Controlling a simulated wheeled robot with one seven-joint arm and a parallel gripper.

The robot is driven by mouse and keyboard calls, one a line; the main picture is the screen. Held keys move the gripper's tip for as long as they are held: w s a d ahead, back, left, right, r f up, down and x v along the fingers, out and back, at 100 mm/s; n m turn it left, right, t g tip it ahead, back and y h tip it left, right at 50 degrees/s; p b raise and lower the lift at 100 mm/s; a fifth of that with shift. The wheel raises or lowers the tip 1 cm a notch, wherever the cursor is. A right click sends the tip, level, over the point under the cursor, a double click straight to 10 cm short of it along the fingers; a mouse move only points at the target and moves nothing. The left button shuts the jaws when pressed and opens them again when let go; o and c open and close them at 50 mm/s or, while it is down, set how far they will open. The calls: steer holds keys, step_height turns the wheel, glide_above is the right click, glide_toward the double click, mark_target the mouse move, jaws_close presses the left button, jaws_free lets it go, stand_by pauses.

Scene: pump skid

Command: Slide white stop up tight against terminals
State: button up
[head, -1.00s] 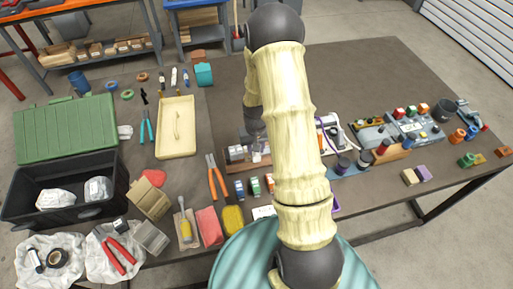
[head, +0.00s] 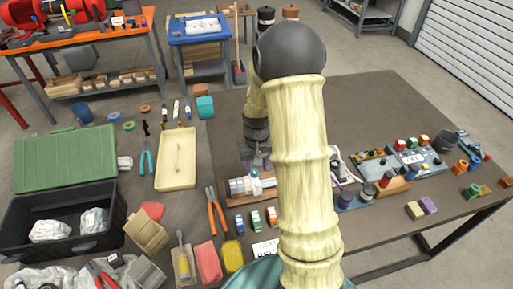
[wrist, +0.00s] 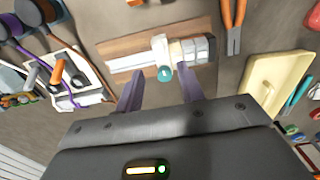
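The white stop (wrist: 158,48) sits on a metal rail (wrist: 128,62) on a wooden board (wrist: 112,46), with a round teal knob (wrist: 165,73) on its near side. The terminals (wrist: 197,50), a row of pale and grey blocks, stand on the rail just right of the stop. Any gap between them is too small to judge. In the head view the terminals (head: 239,187) are left of the teal knob. My gripper (wrist: 160,75) is open and empty, its two purple fingers apart, one to each side of the knob in the picture. Contact cannot be told.
Orange-handled pliers (wrist: 233,22) lie beside the board, with a cream tray (wrist: 275,78) beyond. A white box with cables (wrist: 78,78) stands at the other end. In the head view, small coloured blocks (head: 255,218) stand in front of the board.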

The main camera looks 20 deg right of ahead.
step_height(320, 180, up, 9)
steer(key=shift+f+b, duration=0.2)
steer(key=shift+b, duration=0.1)
steer(key=s+a+n+t, duration=0.1)
steer(key=s+a+t, duration=0.1)
steer(key=s+a, duration=0.6)
steer(key=s, duration=0.5)
steer(key=shift+s+a+r+n+t, duration=0.15)
steer(key=shift+s+r+n+t, duration=0.15)
steer(key=shift+s+r+n, duration=0.1)
steer(key=shift+w, duration=0.15)
